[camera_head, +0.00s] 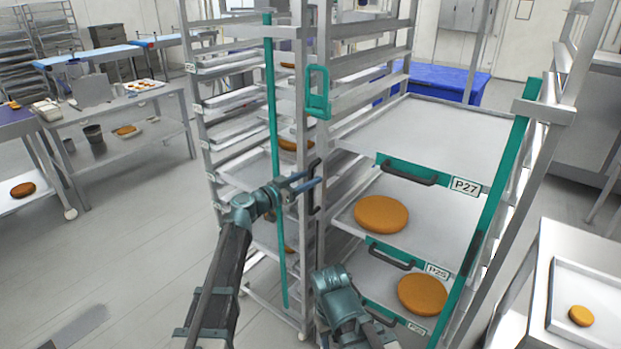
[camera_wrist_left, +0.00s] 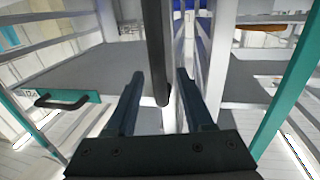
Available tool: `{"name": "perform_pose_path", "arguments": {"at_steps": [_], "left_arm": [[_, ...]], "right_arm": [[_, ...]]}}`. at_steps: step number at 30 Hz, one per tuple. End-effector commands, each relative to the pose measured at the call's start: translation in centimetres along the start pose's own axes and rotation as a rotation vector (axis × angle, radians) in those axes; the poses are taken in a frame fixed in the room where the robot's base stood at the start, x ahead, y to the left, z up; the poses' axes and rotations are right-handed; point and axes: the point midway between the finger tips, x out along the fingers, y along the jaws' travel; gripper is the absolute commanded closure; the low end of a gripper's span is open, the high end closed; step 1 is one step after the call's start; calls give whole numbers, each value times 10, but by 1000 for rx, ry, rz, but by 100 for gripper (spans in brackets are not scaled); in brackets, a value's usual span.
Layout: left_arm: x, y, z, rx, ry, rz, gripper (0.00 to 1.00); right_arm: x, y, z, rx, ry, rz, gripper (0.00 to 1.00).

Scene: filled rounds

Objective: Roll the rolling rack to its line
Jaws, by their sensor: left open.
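A tall metal rack (camera_head: 301,240) with several shelves stands in the middle of the head view, with a teal vertical strip and a caster at its foot. A black upright bar handle (camera_head: 316,186) is at its right-hand post; a black bar (camera_wrist_left: 158,45) shows in the left wrist view. My left gripper (camera_head: 305,182) is at the handle. In the left wrist view, its two fingers (camera_wrist_left: 160,102) are apart, with the bar's lower end between them. I see no clear contact. My right arm shows at the bottom, its fingers out of sight. I cannot make out a floor line.
A second rack with pull-out trays (camera_head: 430,135) adjoins on the right, holding orange rounds (camera_head: 381,214). A teal bracket (camera_head: 318,92) is above the gripper. A steel table (camera_head: 575,250) stands at right and a worktable (camera_head: 130,98) at left. The left floor (camera_head: 130,250) is open.

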Motion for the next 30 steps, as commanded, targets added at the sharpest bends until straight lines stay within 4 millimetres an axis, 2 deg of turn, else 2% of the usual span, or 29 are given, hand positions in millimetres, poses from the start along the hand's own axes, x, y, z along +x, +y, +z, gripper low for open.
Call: {"name": "perform_pose_path", "arguments": {"at_steps": [4,13,14,22,30], "left_arm": [[9,0,0,0,0,2,48],[10,1,0,0,0,1,48],[10,1,0,0,0,1,50],[10,1,0,0,0,1,98],[10,1,0,0,0,1,100]], "right_arm": [[0,0,0,0,0,0,50],[0,0,0,0,0,0,50],[0,0,0,0,0,0,50],[0,0,0,0,0,0,50],[0,0,0,0,0,0,50]]}}
